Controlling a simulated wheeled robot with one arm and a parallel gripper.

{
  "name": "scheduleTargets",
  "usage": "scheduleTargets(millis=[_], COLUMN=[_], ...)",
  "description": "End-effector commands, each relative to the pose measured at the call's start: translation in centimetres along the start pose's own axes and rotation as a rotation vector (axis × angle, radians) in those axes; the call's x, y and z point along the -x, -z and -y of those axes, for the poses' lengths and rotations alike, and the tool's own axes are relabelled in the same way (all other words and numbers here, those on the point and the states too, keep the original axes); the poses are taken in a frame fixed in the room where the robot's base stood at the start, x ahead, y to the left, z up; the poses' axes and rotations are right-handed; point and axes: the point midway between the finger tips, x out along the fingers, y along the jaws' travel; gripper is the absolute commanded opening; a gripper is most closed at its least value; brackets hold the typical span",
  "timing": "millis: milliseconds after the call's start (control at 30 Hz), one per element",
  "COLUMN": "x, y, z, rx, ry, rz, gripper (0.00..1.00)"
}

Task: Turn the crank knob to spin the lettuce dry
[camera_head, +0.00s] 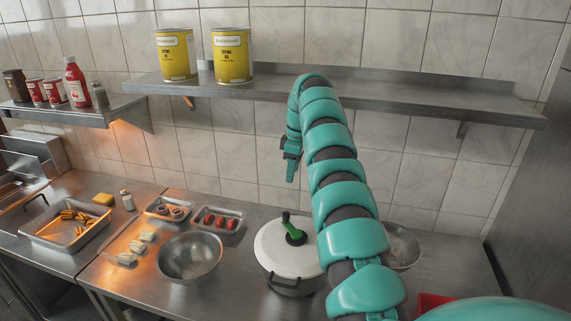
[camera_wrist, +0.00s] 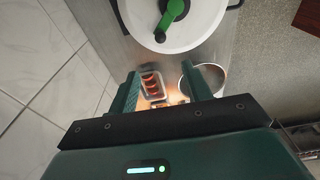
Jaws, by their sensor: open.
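The salad spinner (camera_head: 289,252) is a white-lidded pot with dark side handles on the steel counter, partly hidden on its right by my arm. Its green crank (camera_head: 292,230) sits on a black hub on top of the lid, with the knob end toward the back. In the wrist view the crank (camera_wrist: 173,14) and white lid (camera_wrist: 203,24) are at the top, cut by the frame edge. My gripper (camera_head: 290,172) hangs above and behind the spinner, apart from it. In the wrist view its two fingers (camera_wrist: 162,90) are apart with nothing held. No lettuce is visible.
A steel bowl (camera_head: 190,256) stands left of the spinner, with small trays of red food (camera_head: 217,220) and sliced onion behind it. A strainer (camera_head: 403,248) is at right, partly behind my arm. A steel shelf (camera_head: 330,92) with yellow cans (camera_head: 231,56) runs above.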

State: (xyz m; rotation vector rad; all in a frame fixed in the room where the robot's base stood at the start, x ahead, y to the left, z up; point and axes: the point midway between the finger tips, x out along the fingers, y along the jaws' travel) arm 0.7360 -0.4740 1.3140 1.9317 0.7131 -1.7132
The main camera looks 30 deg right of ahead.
Motion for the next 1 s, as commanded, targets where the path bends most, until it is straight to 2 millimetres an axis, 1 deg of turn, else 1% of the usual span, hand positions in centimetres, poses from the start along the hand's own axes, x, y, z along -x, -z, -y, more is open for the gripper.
scheduleTargets(millis=[33, 367, 467, 600, 667, 933, 1000], x=[-0.9, -6.1, -6.9, -8.8, -8.8, -11.2, -12.1], y=[-0.1, -0.1, -0.2, -0.3, -0.1, -0.1, 0.0], z=[0.0, 0.0, -0.1, 0.0, -0.1, 0.0, 0.0], rx=[0.000, 0.000, -0.002, -0.002, -0.001, -0.002, 0.000], ry=[0.001, -0.001, -0.002, 0.002, 0.000, 0.001, 0.005], rz=[0.000, 0.000, 0.002, 0.002, 0.003, -0.002, 0.001], gripper=[0.49, 0.49, 0.49, 0.49, 0.49, 0.49, 0.49])
